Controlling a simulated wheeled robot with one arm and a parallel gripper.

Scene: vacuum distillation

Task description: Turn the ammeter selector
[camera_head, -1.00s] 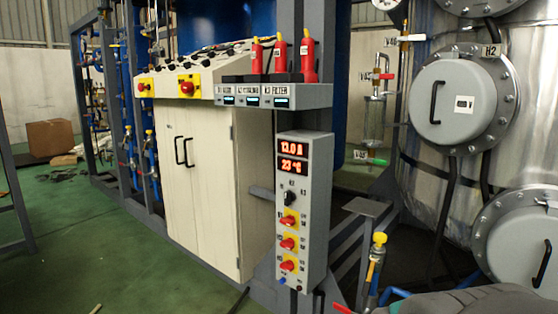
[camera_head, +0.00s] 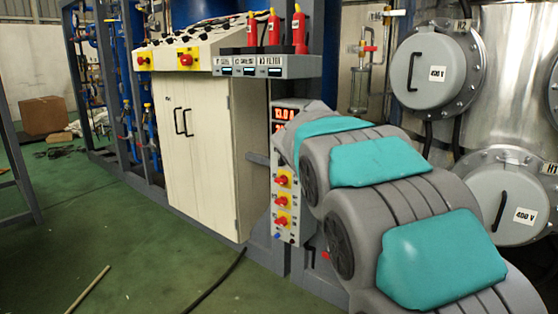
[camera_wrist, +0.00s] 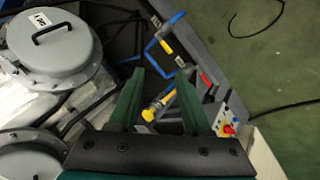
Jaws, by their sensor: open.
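The grey control box (camera_head: 293,236) stands on a post right of the white cabinet, with a red digital display (camera_head: 284,113) at its top. The black selector knob below the display is hidden behind my arm. In the wrist view, my gripper (camera_wrist: 158,82) has its two green fingers apart, with nothing held between them. The box's lower end, with a red knob (camera_wrist: 229,129), shows right of the right finger. My gripper is hidden in the head view.
A shelf (camera_head: 266,67) with several red handles juts out above the box. A yellow-handled valve (camera_wrist: 152,108) and blue pipes lie beyond the fingers in the wrist view. Steel tanks with round grey covers (camera_head: 432,68) stand at right. Green floor (camera_head: 150,270) is open at left.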

